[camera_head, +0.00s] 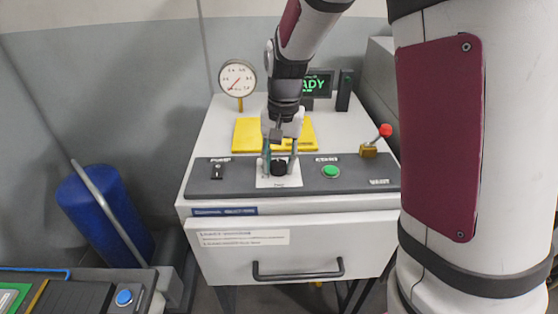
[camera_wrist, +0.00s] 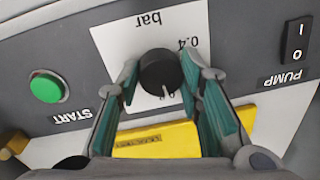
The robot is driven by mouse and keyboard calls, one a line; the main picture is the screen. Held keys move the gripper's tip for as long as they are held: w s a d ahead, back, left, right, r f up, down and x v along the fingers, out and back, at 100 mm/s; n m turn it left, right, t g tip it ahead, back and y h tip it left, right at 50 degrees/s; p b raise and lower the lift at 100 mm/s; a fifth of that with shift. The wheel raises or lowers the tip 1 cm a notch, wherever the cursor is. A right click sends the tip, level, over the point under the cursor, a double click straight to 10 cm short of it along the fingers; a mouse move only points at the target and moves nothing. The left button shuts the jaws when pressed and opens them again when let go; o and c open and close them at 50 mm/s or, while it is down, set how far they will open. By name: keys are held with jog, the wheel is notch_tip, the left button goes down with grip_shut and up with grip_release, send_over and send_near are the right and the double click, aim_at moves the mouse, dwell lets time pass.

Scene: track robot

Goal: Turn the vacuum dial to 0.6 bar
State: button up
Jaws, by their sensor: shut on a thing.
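The vacuum dial is a black round knob (camera_head: 279,168) on a white scale plate (camera_head: 262,182) in the dark control panel. In the wrist view the knob (camera_wrist: 158,72) shows a white pointer line directed toward the bottom of the picture. The scale plate (camera_wrist: 112,45) reads "bar" and "0.4"; the other figures are mostly hidden by the knob and fingers. My gripper (camera_head: 279,172) points down over the dial, one finger on each side. In the wrist view my gripper (camera_wrist: 159,76) is shut on the knob. The round gauge (camera_head: 237,79) has a red needle pointing to the lower left.
A pump switch (camera_head: 217,172) is left of the dial, a green start button (camera_head: 331,171) right of it. A red-knobbed vent lever (camera_head: 385,131) stands farther right. A yellow item (camera_head: 247,135) lies behind. A drawer with a black handle (camera_head: 298,274) is below.

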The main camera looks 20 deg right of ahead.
aim_at(281, 161)
jog(key=n, duration=0.5)
jog(key=shift+d, duration=0.1)
jog(key=n, duration=0.5)
jog(key=shift+w+n+g, duration=0.1)
jog(key=shift+n+g, duration=0.2)
jog(key=shift+p, duration=0.3)
jog(key=o, duration=1.2)
jog(key=shift+c, duration=0.2)
jog(key=shift+r, duration=0.1)
notch_tip(281, 161, up, 12)
jog(key=shift+w+d, duration=0.15)
jog(key=shift+d, duration=0.15)
